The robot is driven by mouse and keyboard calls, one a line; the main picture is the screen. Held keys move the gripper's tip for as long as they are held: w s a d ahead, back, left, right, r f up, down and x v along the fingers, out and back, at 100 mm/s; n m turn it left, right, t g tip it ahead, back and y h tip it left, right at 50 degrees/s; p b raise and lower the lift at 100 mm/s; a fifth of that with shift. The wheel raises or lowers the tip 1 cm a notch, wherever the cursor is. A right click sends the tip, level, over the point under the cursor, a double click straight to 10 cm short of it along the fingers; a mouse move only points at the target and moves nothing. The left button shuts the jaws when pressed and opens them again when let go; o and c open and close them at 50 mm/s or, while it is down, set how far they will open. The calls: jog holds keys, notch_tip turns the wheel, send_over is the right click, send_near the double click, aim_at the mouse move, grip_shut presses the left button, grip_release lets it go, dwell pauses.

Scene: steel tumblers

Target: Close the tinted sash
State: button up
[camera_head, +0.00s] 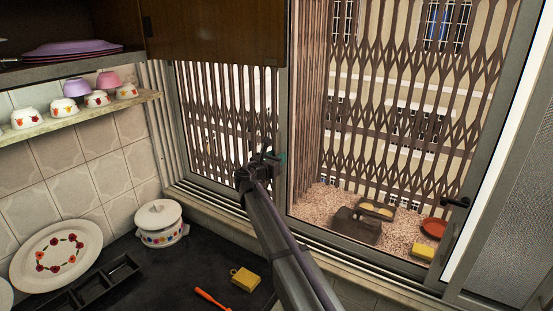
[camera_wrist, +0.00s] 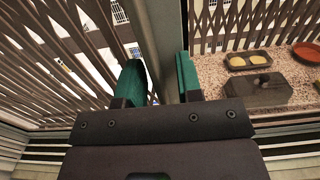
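A window fills the right of the head view, with a narrower left sash (camera_head: 181,125) and a wide right part (camera_head: 390,262) with a black handle (camera_head: 457,202). I cannot tell for sure which pane is tinted. A grey upright post (camera_head: 284,120) stands between them. My gripper (camera_head: 273,156) is raised in front of the left pane, close to this post. In the wrist view my gripper (camera_wrist: 160,76) has its two green-padded fingers apart, and the post (camera_wrist: 172,40) runs up behind the gap. I cannot tell whether a finger touches it.
Beyond the window are a brown lattice grille (camera_head: 400,100), a tray (camera_head: 377,210), a red saucer (camera_head: 434,227) and a yellow sponge (camera_head: 422,251) on a speckled ledge. On the dark counter are a lidded pot (camera_head: 160,226), another sponge (camera_head: 245,279) and an orange-handled tool (camera_head: 212,299). A cabinet (camera_head: 213,30) hangs above.

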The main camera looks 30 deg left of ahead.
jog(key=s+a, duration=0.1)
jog(key=s, duration=0.9)
jog(key=shift+s+a, duration=0.15)
jog(key=shift+s, duration=0.2)
